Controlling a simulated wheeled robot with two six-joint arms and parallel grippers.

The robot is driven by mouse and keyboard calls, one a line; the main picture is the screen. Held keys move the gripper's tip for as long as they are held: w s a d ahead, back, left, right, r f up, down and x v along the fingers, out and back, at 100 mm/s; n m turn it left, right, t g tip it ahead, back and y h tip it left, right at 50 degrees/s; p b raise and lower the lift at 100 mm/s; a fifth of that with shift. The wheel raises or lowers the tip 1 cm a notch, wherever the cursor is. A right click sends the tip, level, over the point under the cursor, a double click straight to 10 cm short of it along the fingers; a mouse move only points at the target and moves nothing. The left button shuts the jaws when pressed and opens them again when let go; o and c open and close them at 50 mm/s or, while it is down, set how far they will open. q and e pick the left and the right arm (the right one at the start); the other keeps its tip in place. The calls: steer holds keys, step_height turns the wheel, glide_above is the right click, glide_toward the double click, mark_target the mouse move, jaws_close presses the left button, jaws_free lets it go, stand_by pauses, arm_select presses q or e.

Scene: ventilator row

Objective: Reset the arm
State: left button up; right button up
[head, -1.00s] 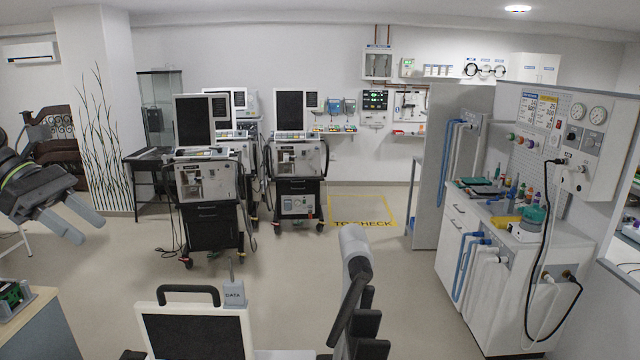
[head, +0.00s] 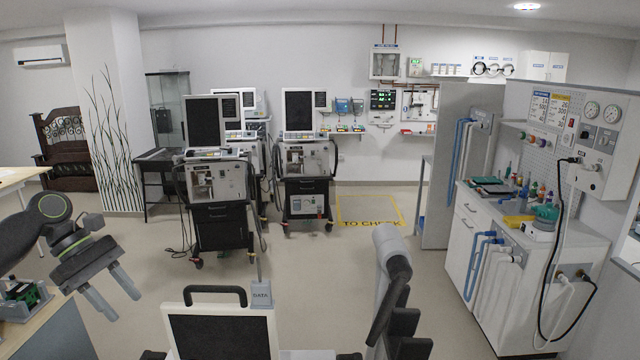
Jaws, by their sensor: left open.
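My left gripper (head: 124,307) is in the lower left of the head view. Its two grey fingers are apart, empty and point down to the right. It hangs above floor level, just right of the wooden-edged table, touching nothing that I can see. My left arm comes in from the left edge, with a dark wrist and a green ring. My right gripper does not show.
A white unit with a dark panel, black handle and DATA tag (head: 261,296) stands close in front. Ventilators (head: 217,185) (head: 302,160) on carts stand behind. A green-board device (head: 22,291) sits on the left table. A white bench (head: 480,235) is right. Floor between is clear.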

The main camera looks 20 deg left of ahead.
arm_select(q)
steer(key=s+d+f+m+g+y, duration=0.1)
steer(key=s+d+f+m, duration=0.2)
steer(key=f, duration=0.6)
steer(key=s+d+f+m+y, duration=0.1)
steer(key=s+d+f+m, duration=0.25)
steer(key=f, duration=0.45)
steer(key=s+d+f+m+g+y, duration=0.1)
steer(key=s+d+f+m+y, duration=0.2)
steer(key=f, duration=0.6)
steer(key=s+d+f+m+t, duration=0.3)
steer(key=s+d+f+m, duration=0.25)
steer(key=d, duration=0.35)
steer(key=s+d+r+m+t+y, duration=0.2)
steer(key=s+r+m+y, duration=0.1)
steer(key=s+r+y, duration=0.15)
step_height(320, 180, down, 30)
steer(key=a+g+h+b, duration=0.1)
steer(key=a+b, duration=0.1)
steer(key=b, duration=0.4)
steer(key=s+f+b, duration=0.2)
steer(key=s+f, duration=0.5)
steer(key=f, duration=0.3)
steer(key=s+d+f+g+b, duration=0.1)
steer(key=s+f+b, duration=0.1)
steer(key=s+f, duration=0.6)
step_height(320, 180, down, 3)
steer(key=shift+d+f+g, duration=0.1)
steer(key=shift+d+g, duration=0.15)
steer(key=shift+g, duration=0.05)
